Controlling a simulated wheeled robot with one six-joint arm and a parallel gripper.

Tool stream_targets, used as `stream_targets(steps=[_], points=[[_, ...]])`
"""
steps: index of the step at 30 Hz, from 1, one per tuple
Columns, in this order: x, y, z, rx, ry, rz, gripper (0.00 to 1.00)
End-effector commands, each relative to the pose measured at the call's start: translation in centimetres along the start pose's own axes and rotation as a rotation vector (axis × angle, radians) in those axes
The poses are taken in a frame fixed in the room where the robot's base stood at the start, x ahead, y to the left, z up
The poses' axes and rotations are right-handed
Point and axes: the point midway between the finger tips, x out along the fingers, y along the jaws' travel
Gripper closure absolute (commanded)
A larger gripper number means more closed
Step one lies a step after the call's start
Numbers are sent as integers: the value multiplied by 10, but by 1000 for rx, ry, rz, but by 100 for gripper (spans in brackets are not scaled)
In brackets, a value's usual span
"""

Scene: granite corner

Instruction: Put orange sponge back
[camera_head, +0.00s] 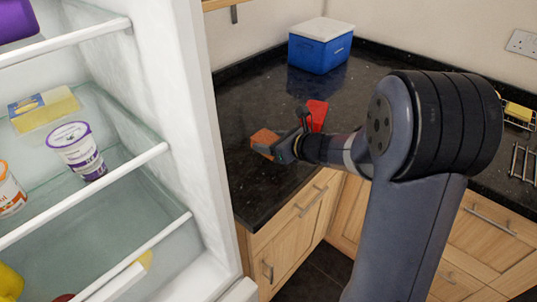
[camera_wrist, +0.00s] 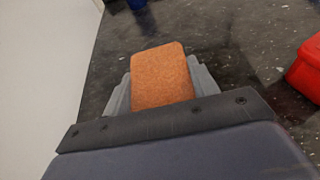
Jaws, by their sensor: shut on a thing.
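The orange sponge (camera_wrist: 161,75) is a rough, block-shaped piece between the two grey fingers of my gripper (camera_wrist: 162,88) in the wrist view. My gripper is shut on it. In the head view the sponge (camera_head: 263,139) shows at the tip of my gripper (camera_head: 280,147), over the dark granite counter (camera_head: 245,185) near its left front part. I cannot tell whether the sponge touches the counter.
A red object (camera_head: 317,113) lies beyond my gripper, and shows at right in the wrist view (camera_wrist: 309,68). A blue box with a white lid (camera_head: 320,50) stands at the back. A wire holder with a yellow sponge (camera_head: 518,111) is at right. An open fridge (camera_head: 185,130) fills the left.

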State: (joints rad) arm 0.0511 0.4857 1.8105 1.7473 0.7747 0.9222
Motion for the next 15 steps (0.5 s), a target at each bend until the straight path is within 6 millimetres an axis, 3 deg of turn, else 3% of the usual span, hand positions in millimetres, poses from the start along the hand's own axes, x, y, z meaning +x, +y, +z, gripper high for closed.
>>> stream_targets(steps=[9,15], points=[[15,0,-36,2,0,0,69],[16,0,-39,-1,-1,-1,69]])
